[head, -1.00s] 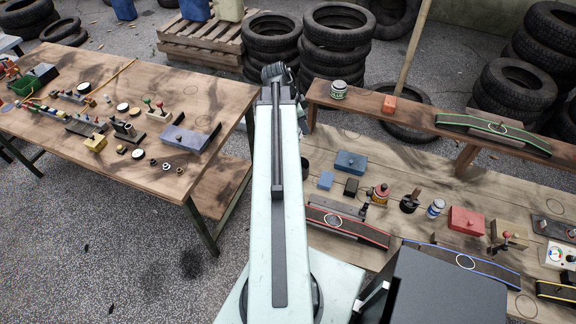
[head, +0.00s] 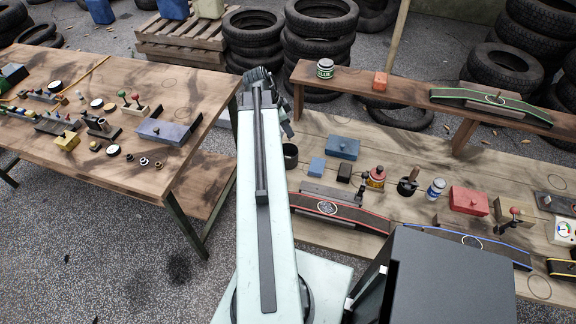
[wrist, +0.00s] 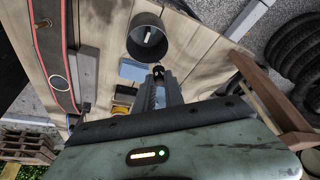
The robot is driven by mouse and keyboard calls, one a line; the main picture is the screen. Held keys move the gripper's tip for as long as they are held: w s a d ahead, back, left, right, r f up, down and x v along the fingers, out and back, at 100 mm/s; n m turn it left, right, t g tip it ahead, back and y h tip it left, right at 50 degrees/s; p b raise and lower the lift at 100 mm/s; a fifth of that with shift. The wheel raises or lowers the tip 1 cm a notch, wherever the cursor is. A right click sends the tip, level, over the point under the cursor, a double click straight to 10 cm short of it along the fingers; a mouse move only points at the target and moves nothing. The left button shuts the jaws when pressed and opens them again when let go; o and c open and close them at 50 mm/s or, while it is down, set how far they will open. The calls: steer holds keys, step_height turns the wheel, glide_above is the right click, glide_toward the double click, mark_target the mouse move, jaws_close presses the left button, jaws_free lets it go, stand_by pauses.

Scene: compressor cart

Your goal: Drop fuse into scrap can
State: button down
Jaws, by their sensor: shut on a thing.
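My gripper (wrist: 159,75) is shut on a small dark thing (wrist: 158,69), taken to be the fuse, mostly hidden between the fingertips. The scrap can (wrist: 147,38), a dark round open can, is just beyond the fingertips in the wrist view. A short pale thing shows inside its mouth; I cannot tell what it is. The can also shows in the head view (head: 290,155), on the right-hand bench close beside my arm. In the head view my arm hides much of the gripper.
A blue block (head: 317,167), a blue box (head: 343,147) and a black block (head: 344,172) stand near the can. A red-edged curved strip (head: 340,213) lies in front. A raised shelf (head: 420,105) runs behind. The left table (head: 160,85) holds many small parts.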

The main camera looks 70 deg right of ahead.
step_height(320, 180, down, 6)
steer(key=b, duration=0.6)
steer(key=shift+r, duration=0.15)
steer(key=c, duration=1.3)
jaws_free()
steer(key=shift+c, duration=0.2)
steer(key=p+v, duration=0.7)
steer(key=shift+a+r, duration=0.15)
steer(key=shift+r, duration=0.2)
steer(key=shift+w, duration=0.15)
